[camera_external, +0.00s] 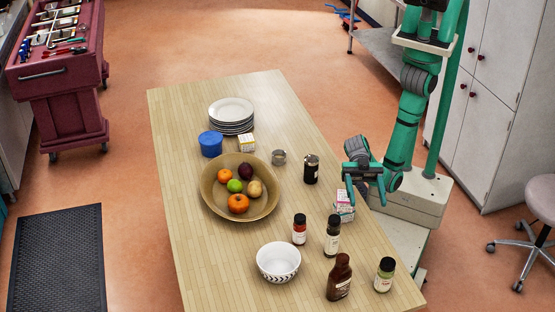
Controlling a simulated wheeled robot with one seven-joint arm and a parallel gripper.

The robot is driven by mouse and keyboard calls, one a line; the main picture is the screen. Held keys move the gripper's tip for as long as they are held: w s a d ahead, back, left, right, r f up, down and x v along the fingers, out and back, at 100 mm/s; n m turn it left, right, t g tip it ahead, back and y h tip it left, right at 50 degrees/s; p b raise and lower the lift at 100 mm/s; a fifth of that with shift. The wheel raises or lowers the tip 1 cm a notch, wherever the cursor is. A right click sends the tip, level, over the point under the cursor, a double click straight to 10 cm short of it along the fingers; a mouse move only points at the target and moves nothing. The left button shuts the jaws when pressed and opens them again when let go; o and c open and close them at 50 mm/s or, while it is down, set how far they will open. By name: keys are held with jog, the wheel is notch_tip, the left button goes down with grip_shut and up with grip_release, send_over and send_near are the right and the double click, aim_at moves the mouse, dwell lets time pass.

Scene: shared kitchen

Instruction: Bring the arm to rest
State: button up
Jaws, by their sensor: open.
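My gripper (365,191) is at the end of my green arm (404,125), over the right edge of the wooden table (205,263). Nothing shows between the fingers. A small white and pink box (344,208) stands on the table just below and left of the gripper, partly hidden by a finger. I cannot tell whether the finger touches the box. The arm is bent, with the upper part hanging down from my column.
A dark jar (311,169), a fruit bowl (212,198), stacked plates (231,113), a blue tub (210,144) and a white bowl (278,262) stand on the table. Several bottles, including a brown one (339,277), stand near the front. Cabinets (487,75) are behind my arm.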

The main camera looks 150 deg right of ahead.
jog(key=w+a+r+t+y, duration=0.2)
jog(key=w+a+r+t, duration=0.15)
jog(key=a, duration=0.65)
jog(key=s+d+f+m+h, duration=0.3)
jog(key=s+f+h, duration=0.2)
jog(key=s+f, duration=0.8)
jog(key=s+d+f+m+h, duration=0.35)
jog(key=s+f, duration=0.65)
jog(key=s, duration=0.4)
jog(key=s+d+f+g+h, duration=0.1)
jog(key=s+d+f+g, duration=0.1)
jog(key=s, duration=0.6)
jog(key=s+d+f+g+h, duration=0.1)
jog(key=s+d+f+g, duration=0.1)
jog(key=s, duration=0.7)
jog(key=shift+d+f, duration=0.15)
jog(key=shift+f, duration=0.1)
